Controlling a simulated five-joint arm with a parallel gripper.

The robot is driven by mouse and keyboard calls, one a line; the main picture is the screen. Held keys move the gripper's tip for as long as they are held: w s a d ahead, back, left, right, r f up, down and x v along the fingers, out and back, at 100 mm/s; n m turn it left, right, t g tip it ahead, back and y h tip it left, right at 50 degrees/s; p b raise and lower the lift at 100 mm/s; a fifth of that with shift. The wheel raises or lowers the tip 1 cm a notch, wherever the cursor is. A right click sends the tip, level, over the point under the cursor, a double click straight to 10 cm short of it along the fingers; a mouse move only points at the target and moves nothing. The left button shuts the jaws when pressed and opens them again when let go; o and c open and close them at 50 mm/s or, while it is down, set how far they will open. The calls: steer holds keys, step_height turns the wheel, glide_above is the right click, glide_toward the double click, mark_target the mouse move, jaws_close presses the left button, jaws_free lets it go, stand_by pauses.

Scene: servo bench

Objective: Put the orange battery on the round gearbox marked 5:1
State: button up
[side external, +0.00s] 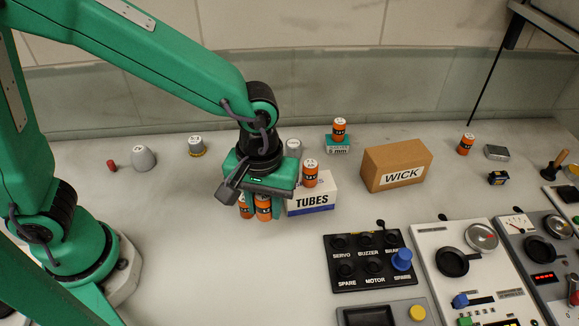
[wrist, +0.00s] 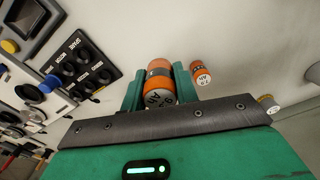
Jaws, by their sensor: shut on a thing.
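My gripper (wrist: 160,86) is shut on an orange battery (wrist: 160,80) with a grey end, upright between the two green fingers. In the side external view this held battery (side external: 263,208) shows below my gripper body, its upper part hidden; I cannot tell whether it touches the bench. A second orange battery (side external: 246,206) stands just left of it, and shows right of the fingers in the wrist view (wrist: 201,73). Two round silver pieces could be gearboxes: one with a yellow base (side external: 196,146), back left, and one behind my gripper (side external: 294,147). I cannot read 5:1 on either.
An orange battery (side external: 310,172) shows at the TUBES box (side external: 315,201), close right of my gripper. Another (side external: 339,128) stands on a teal box (side external: 337,147). The WICK carton (side external: 396,168) and control panels (side external: 366,283) are right. The bench left of my gripper is mostly clear.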

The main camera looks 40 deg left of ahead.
steer(key=w+a+r+n, duration=0.2)
steer(key=a+n, duration=0.4)
steer(key=a, duration=0.6)
steer(key=w+a+r+n, duration=0.2)
steer(key=w+a+n, duration=0.3)
steer(key=a, duration=0.6)
steer(key=shift+a+n, duration=0.35)
steer(key=shift+n, duration=0.55)
steer(key=shift+f, duration=0.1)
glide_above(195, 140)
step_height(195, 140, down, 7)
steer(key=shift+a+r, duration=0.1)
steer(key=shift+f, duration=2.05)
steer(key=shift+f, duration=0.15)
steer(key=o, duration=1)
steer(key=shift+o, duration=0.2)
